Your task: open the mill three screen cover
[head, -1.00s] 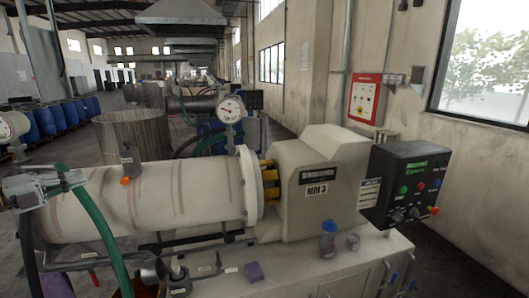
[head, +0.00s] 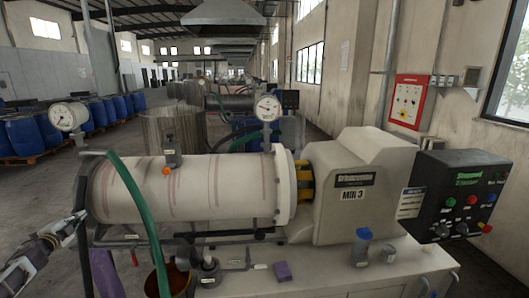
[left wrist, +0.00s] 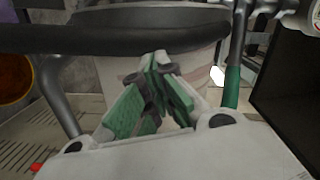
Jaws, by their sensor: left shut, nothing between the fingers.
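The mill labelled Mill 3 (head: 353,195) stands in front of me, with a long pale cylinder (head: 200,192) lying level to its left. I cannot make out the screen cover for certain; the cylinder's left end (head: 98,195) has a dark rim and pipe. My left gripper (head: 76,225) is at the lower left, close to that end. In the left wrist view my left gripper (left wrist: 157,62) is shut and empty, its green-padded fingers together. A dark bar (left wrist: 130,42) crosses just beyond the fingertips, with a pale rounded body behind it. My right gripper is out of view.
A green hose (head: 145,220) hangs in front of the cylinder. A control box (head: 462,200) is on the right. Blue drums (head: 25,135) stand behind left.

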